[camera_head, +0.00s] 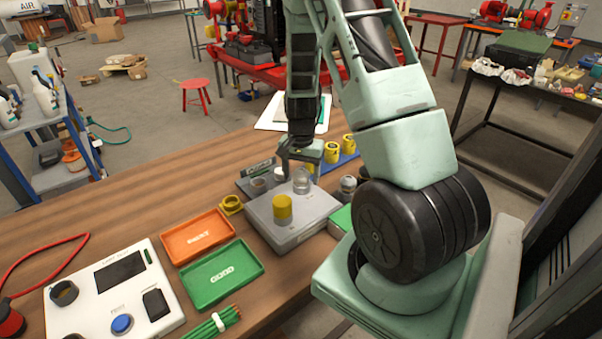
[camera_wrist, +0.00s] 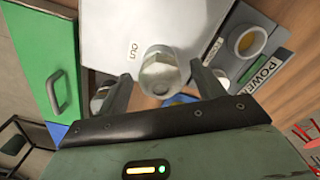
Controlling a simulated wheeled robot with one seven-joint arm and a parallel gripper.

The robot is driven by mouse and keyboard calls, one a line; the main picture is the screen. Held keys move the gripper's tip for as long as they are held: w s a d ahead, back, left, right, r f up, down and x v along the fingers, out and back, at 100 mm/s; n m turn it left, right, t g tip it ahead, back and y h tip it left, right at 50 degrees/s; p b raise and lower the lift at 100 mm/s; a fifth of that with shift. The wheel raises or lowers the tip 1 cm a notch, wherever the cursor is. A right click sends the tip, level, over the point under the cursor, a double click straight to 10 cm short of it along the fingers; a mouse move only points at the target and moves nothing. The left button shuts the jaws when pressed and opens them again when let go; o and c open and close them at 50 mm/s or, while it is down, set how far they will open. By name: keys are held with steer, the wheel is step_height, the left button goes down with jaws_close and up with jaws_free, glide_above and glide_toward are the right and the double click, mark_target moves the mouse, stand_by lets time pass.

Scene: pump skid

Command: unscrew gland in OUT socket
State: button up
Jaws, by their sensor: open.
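The gland (camera_wrist: 160,72) is a silver hex-headed fitting on the light grey box, beside a label reading OUT (camera_wrist: 133,50) in the wrist view. In the head view the gland (camera_head: 302,181) stands on the grey box (camera_head: 308,226), behind a yellow cap (camera_head: 283,207). My gripper (camera_wrist: 160,78) is open, with one finger on each side of the gland in the wrist view. A gap shows beside the fingers, and contact cannot be made out. In the head view my gripper (camera_head: 300,166) is just above and behind the gland, partly hidden by my arm.
A dark block with a POWER label (camera_wrist: 258,76) lies close on the right in the wrist view. A green case (camera_wrist: 45,60) is on the left. An orange tray (camera_head: 197,235), a green tray (camera_head: 222,275) and a white tester (camera_head: 115,290) occupy the table's near left.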

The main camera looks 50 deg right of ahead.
steer(key=m+p, duration=0.1)
steer(key=m, duration=0.1)
steer(key=shift+r+m, duration=0.15)
steer(key=shift+m, duration=0.25)
steer(key=shift+m+p, duration=0.4)
steer(key=shift+m, duration=0.5)
steer(key=shift+m+p, duration=0.7)
steer(key=shift+m, duration=1.5)
steer(key=c, duration=1)
steer(key=n, duration=0.3)
steer(key=shift+f+b, duration=0.25)
steer(key=shift+b, duration=0.1)
steer(key=shift+c, duration=0.2)
steer(key=n+b, duration=0.1)
steer(key=n, duration=0.5)
steer(key=shift+r, duration=0.1)
steer(key=o, duration=1)
steer(key=shift+o, duration=0.2)
